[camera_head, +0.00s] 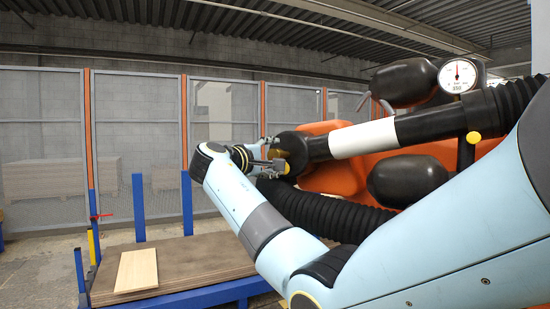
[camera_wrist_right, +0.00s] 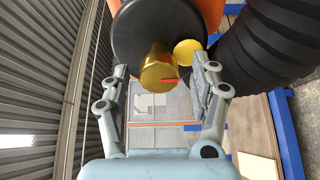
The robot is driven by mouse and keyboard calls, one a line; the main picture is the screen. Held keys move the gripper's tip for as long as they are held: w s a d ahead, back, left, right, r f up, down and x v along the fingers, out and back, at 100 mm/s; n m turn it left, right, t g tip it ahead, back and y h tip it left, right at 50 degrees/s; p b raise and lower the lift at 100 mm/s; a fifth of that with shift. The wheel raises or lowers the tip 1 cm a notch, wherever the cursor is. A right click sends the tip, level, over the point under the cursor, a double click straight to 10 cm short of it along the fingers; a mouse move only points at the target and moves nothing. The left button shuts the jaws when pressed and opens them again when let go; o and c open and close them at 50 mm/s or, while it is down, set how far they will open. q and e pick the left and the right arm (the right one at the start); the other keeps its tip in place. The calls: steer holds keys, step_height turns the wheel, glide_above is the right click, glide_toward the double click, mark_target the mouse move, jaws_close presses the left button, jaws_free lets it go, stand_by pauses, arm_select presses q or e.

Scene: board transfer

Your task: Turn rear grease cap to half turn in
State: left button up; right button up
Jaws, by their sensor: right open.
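In the right wrist view a gold grease cap (camera_wrist_right: 160,68) with a red mark on its lower edge sticks out from the black round end of a cylinder (camera_wrist_right: 138,30). A flatter yellow disc (camera_wrist_right: 188,50) sits just to its right. I cannot tell by name which is the rear cap. My right gripper (camera_wrist_right: 161,80) is open, with one finger on each side of the gold cap and visible gaps between. In the head view my right gripper (camera_head: 268,160) is at the left end of the black cylinder (camera_head: 318,147), where the caps are mostly hidden. My left gripper is not in view.
A ribbed black hose (camera_head: 325,215) runs below the cylinder, close to my right arm. An orange body with black pads (camera_head: 405,180) and a dial gauge (camera_head: 458,76) stand behind. A blue-framed pallet (camera_head: 215,292) holds a light board (camera_head: 137,271) at lower left.

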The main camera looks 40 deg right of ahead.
steer(key=v, duration=1)
steer(key=shift+a, duration=0.25)
steer(key=shift+f, duration=0.1)
steer(key=s+f+n+y, duration=0.25)
steer(key=s+f, duration=0.35)
steer(key=f, duration=1)
steer(key=s+f+n+y, duration=0.25)
steer(key=s+f, duration=0.25)
steer(key=f, duration=1)
steer(key=s+f+n+y, duration=0.1)
steer(key=s+f+n, duration=0.35)
steer(key=f, duration=1.15)
steer(key=s+a+f+m+g+y, duration=0.1)
steer(key=s+a+f+m+y, duration=0.2)
steer(key=s+f, duration=0.6)
steer(key=s+a+f+m+g+y, duration=0.1)
steer(key=s+a+f+m+y, duration=0.3)
steer(key=s+f, duration=0.5)
steer(key=s+a+f+m+g+y, duration=0.1)
steer(key=s+a+f+m+y, duration=0.2)
steer(key=s+f, duration=0.6)
steer(key=s+m, duration=0.2)
steer(key=s, duration=1.3)
steer(key=shift+s+a+g, duration=0.3)
steer(key=shift+s+a, duration=0.05)
